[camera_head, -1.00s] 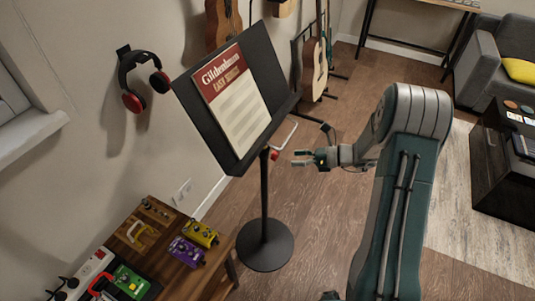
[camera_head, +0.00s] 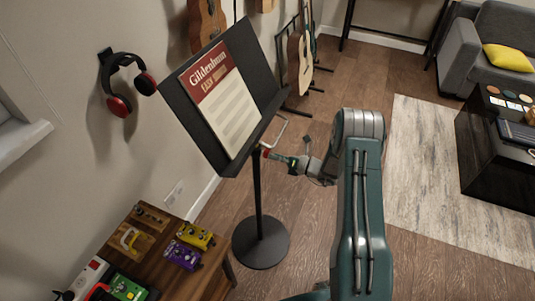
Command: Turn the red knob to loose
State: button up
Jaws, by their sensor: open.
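The red knob (camera_head: 266,150) is on the upper part of the black music stand (camera_head: 258,195), just below the tilted desk that bears a song book (camera_head: 222,100). Only a small part of the knob shows. My gripper (camera_head: 272,154) is at the knob from the right, with its fingertips at or very close to it. The jaws are open. At this size I cannot tell whether the fingers touch the knob or stand around it.
A wooden table with colourful pedals (camera_head: 185,254) stands at lower left. Red and black headphones (camera_head: 125,82) hang on the wall. Guitars (camera_head: 300,62) stand behind the music stand. A black coffee table (camera_head: 500,150) and grey sofa are at right. Bare floor surrounds the stand's round base.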

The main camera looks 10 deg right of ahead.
aim_at(267, 154)
jog(key=shift+x, duration=1.55)
jog(key=shift+d, duration=0.1)
jog(key=c, duration=0.4)
jog(key=shift+s, duration=0.1)
jog(key=c, duration=0.8)
